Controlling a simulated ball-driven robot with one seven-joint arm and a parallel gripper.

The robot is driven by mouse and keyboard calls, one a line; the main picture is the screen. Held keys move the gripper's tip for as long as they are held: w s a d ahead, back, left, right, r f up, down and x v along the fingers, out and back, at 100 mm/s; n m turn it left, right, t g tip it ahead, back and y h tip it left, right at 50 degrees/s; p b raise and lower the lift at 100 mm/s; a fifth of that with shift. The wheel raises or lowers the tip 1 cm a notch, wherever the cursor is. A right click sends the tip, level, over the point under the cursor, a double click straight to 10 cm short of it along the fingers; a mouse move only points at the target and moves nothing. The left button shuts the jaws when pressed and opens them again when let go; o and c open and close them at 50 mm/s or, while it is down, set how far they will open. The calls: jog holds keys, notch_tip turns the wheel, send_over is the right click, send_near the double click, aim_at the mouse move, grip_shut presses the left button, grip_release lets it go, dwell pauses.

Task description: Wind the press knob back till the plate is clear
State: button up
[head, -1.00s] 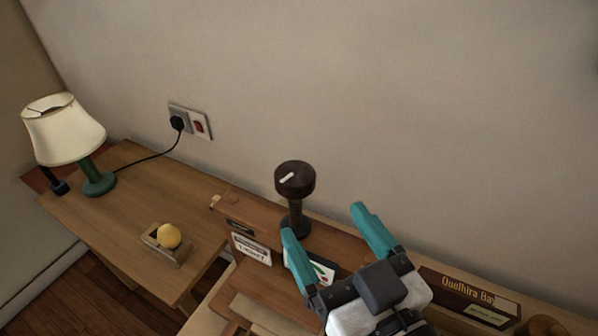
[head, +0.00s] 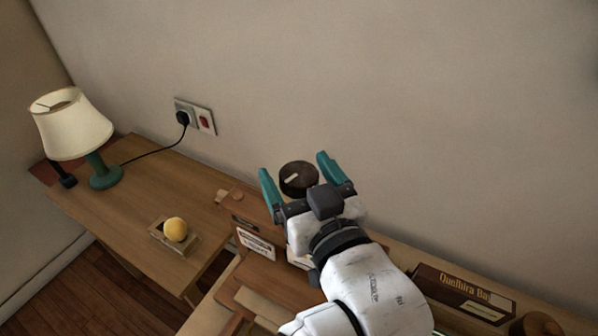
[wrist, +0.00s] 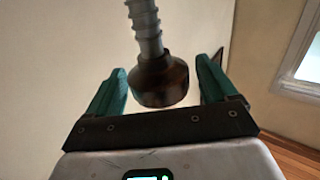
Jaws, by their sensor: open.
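The press knob (head: 299,178) is a dark brown round knob with a pale mark on top. In the wrist view the knob (wrist: 158,82) sits on a grey threaded screw (wrist: 144,22). My gripper (head: 294,171) is open, with one teal finger on each side of the knob. In the wrist view the open fingers (wrist: 160,85) stand either side of it, with a visible gap at the left and right. The plate is not visible; my arm and gripper cover the area below the knob.
A cream lamp (head: 72,125) stands on the wooden desk (head: 135,200) at left. A yellow ball (head: 175,229) rests on a small wooden tray (head: 159,236). A labelled box (head: 465,293) is at lower right. The wall (head: 400,110) rises close behind the knob.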

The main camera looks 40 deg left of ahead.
jog(key=c, duration=0.9)
jog(key=shift+c, duration=0.2)
jog(key=shift+w+d+f+n+g+b, duration=0.1)
jog(key=shift+n+g+b, duration=0.3)
jog(key=shift+g+b, duration=0.25)
jog(key=shift+n+g+y+b, duration=0.4)
jog(key=shift+g+b, duration=0.1)
jog(key=shift+g, duration=0.05)
jog(key=o, duration=0.9)
jog(key=shift+o, duration=0.2)
